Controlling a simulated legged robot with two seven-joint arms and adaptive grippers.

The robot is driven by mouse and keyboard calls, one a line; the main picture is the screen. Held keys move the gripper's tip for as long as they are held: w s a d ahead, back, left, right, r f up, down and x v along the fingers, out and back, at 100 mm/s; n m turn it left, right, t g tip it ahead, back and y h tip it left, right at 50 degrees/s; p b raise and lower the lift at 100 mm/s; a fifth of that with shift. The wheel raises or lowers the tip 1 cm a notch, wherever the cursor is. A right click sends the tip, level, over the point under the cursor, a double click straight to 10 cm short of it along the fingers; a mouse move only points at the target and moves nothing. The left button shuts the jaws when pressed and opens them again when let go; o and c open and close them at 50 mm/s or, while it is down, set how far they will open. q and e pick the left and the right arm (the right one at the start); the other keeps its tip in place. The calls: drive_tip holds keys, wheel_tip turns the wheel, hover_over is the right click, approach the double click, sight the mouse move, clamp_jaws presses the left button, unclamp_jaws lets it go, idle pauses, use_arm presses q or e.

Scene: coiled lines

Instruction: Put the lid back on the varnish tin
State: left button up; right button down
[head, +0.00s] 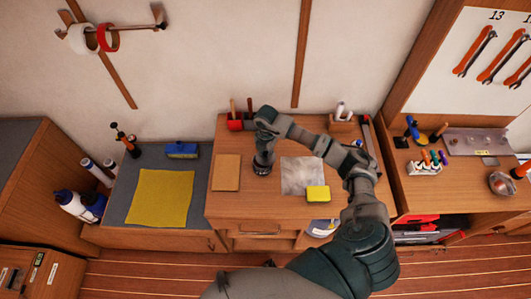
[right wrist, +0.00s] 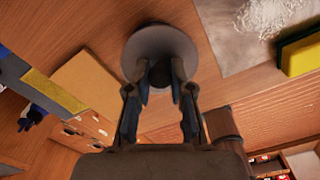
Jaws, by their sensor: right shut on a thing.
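My right gripper (head: 263,158) points down over the wooden bench, just right of a flat brown board. In the right wrist view its fingers (right wrist: 160,88) are closed on the dark knob in the middle of a round grey lid (right wrist: 160,37). The lid looks flat to that camera. In the head view only a small dark part of the lid (head: 262,170) shows below the fingers. I cannot make out the varnish tin; the lid and gripper hide what is under them. My left gripper is not in view.
The brown board (head: 226,173) lies left of the gripper. A pale grey sheet (head: 297,173) and a yellow sponge (head: 318,193) lie to the right. A yellow cloth (head: 160,197) covers the left side surface.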

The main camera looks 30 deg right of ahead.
drive_tip(key=shift+a, duration=0.45)
drive_tip(key=shift+a+r, duration=0.1)
drive_tip(key=shift+a, duration=0.75)
drive_tip(key=shift+d, duration=0.55)
drive_tip(key=shift+a, duration=0.55)
drive_tip(key=c, duration=0.9)
unclamp_jaws()
drive_tip(key=shift+c, duration=0.2)
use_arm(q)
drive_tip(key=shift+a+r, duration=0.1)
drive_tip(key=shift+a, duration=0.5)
use_arm(e)
drive_tip(key=shift+d, duration=0.35)
